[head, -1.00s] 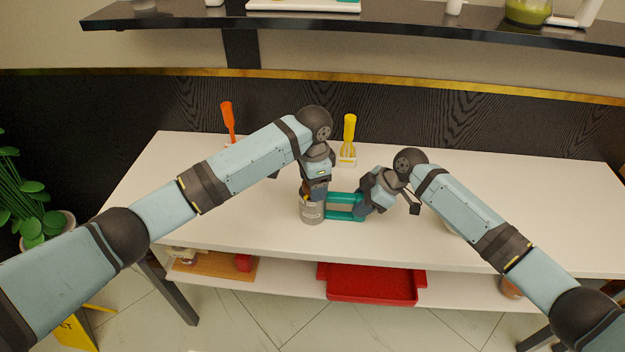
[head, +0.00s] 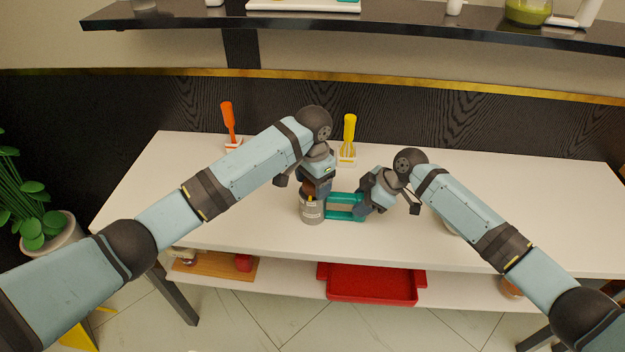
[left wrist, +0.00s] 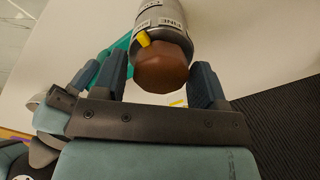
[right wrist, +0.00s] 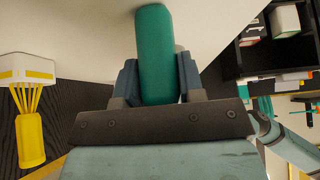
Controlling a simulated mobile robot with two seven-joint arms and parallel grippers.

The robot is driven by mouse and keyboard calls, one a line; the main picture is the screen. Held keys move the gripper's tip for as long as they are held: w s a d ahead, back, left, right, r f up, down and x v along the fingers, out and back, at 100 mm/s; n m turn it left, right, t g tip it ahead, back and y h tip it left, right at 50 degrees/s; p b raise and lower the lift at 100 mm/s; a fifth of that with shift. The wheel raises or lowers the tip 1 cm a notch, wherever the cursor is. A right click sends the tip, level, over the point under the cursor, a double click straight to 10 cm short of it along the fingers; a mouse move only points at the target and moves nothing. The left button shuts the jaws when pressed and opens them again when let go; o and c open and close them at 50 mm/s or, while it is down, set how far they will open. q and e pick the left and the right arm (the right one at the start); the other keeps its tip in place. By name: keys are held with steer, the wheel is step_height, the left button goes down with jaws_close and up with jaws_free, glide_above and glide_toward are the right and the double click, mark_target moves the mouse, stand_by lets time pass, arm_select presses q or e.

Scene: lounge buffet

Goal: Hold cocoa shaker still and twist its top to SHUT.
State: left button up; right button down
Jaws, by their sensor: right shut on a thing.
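The cocoa shaker (head: 312,214) is a grey metal can with a teal handle (head: 345,198), upright on the white table. Other label text is unclear. My left gripper (head: 316,190) is over the top; its fingers (left wrist: 158,84) stand on either side of the brown top with gaps showing. My right gripper (head: 368,200) is shut on the teal handle, which shows between its fingers in the right wrist view (right wrist: 155,60).
An orange utensil (head: 228,120) and a yellow whisk (head: 349,130) stand in white holders at the table's back. A red tray (head: 372,284) and a wooden board (head: 212,265) are on the lower shelf. The white table (head: 530,200) is clear at right.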

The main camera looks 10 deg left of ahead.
steer(key=shift+d+f, duration=0.1)
steer(key=shift+f, duration=0.2)
arm_select(q)
steer(key=shift+r, duration=3.45)
arm_select(e)
steer(key=c, duration=1.1)
jaws_free()
arm_select(q)
steer(key=shift+w+f, duration=0.1)
arm_select(e)
steer(key=o, duration=0.5)
steer(key=shift+w, duration=0.1)
steer(key=shift+c, duration=0.2)
steer(key=shift+r, duration=0.15)
steer(key=shift+r, duration=0.1)
steer(key=v, duration=0.7)
steer(key=shift+r, duration=0.2)
steer(key=shift+d, duration=0.1)
